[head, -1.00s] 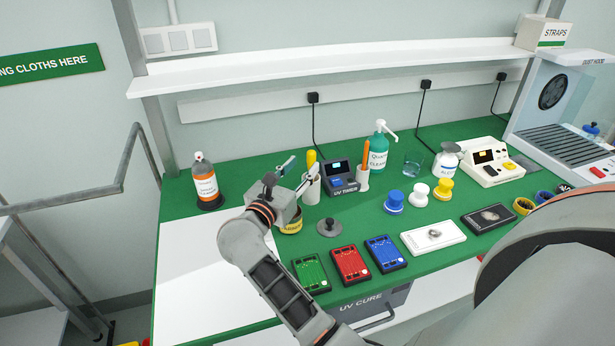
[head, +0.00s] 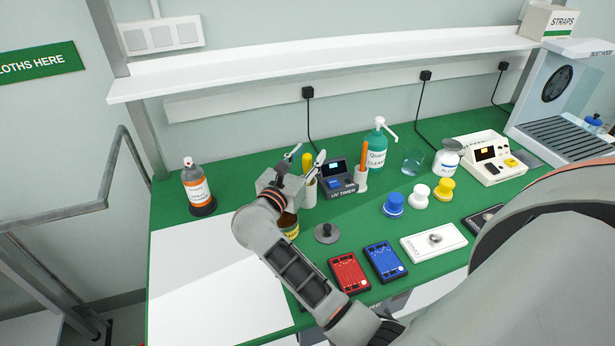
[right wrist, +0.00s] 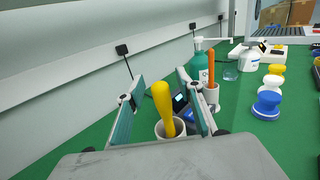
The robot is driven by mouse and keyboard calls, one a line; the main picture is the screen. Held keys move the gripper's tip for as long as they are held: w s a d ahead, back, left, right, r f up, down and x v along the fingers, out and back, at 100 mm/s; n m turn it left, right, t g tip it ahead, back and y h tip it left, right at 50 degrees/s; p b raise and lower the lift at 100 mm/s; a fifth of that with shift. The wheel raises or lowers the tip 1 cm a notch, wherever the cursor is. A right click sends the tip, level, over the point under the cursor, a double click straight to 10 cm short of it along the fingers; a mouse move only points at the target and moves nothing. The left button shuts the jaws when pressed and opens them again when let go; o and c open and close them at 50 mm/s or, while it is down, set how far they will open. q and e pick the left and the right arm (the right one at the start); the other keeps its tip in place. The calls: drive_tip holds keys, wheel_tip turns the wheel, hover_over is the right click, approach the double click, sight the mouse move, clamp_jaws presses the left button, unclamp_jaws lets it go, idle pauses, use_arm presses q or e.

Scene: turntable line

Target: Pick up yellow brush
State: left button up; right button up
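The yellow brush (head: 307,162) stands handle up in a white cup (head: 310,194) on the green bench, left of the UV timer. My right gripper (head: 306,157) is open, its two fingers on either side of the yellow handle in the head view. In the right wrist view, the yellow handle (right wrist: 163,106) rises from its cup (right wrist: 178,126) between the two spread fingers (right wrist: 160,105), with gaps on both sides. The brush's lower end is hidden in the cup. My left gripper is not in view.
The UV timer (head: 338,180) and a white holder (head: 360,182) with an orange-handled tool (head: 364,155) stand close on the right. A green pump bottle (head: 376,150) is behind. A spray bottle (head: 196,186) stands left. A black-knobbed disc (head: 326,232) lies in front.

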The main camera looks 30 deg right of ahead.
drive_tip(key=shift+s+a, duration=0.1)
drive_tip(key=shift+a, duration=0.05)
drive_tip(key=c, duration=0.3)
clamp_jaws()
